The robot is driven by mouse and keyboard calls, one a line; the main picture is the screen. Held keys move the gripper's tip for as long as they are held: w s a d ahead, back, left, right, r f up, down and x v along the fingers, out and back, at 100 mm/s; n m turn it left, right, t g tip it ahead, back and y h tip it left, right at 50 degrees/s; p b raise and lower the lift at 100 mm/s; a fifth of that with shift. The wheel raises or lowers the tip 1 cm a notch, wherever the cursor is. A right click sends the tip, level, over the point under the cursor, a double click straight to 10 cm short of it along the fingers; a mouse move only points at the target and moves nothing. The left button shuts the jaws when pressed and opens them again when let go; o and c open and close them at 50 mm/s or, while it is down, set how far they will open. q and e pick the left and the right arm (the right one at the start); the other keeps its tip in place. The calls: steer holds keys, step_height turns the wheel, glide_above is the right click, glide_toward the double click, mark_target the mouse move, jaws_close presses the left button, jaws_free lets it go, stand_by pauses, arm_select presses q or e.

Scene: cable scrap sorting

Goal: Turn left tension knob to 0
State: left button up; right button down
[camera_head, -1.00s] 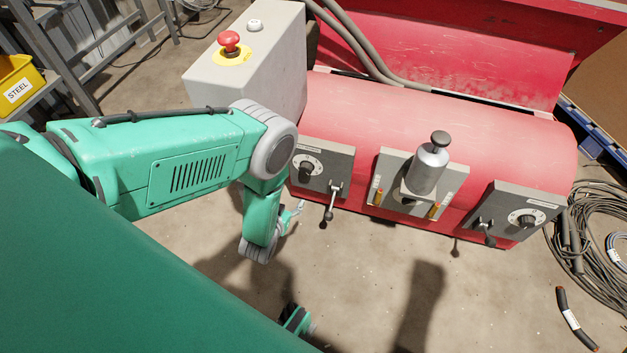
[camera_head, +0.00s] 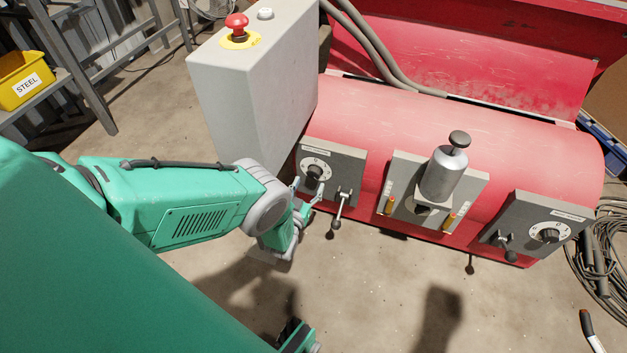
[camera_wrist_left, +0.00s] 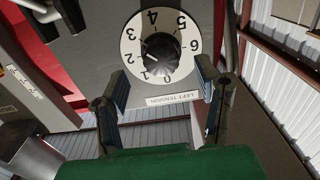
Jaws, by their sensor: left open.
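The left tension knob (camera_head: 314,172) is a black knob on a white numbered dial, on a grey panel at the left of the red machine. In the left wrist view the knob (camera_wrist_left: 160,54) sits in the upper middle, above a "LEFT TENSION" label. Its white pointer mark is on the left side, near the 2. My left gripper (camera_head: 308,194) is just in front of the panel. In the left wrist view its open fingers (camera_wrist_left: 164,95) stand apart, either side of the dial's lower part, with nothing between them.
A lever (camera_head: 340,208) hangs beside the dial on the same panel. A grey box with a red button (camera_head: 237,22) stands at the left. A metal cylinder (camera_head: 443,172) is mid-machine, with another dial (camera_head: 549,234) at the right. The floor in front is mostly clear.

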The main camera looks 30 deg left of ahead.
mark_target(313, 176)
arm_select(q)
steer(key=x, duration=0.2)
steer(key=b+x, duration=0.1)
steer(key=shift+w+a+f, duration=0.2)
steer(key=shift+w, duration=0.15)
steer(key=shift+w+r, duration=0.15)
steer(key=shift+w, duration=0.2)
steer(key=shift+c, duration=0.3)
steer(key=c, duration=1.1)
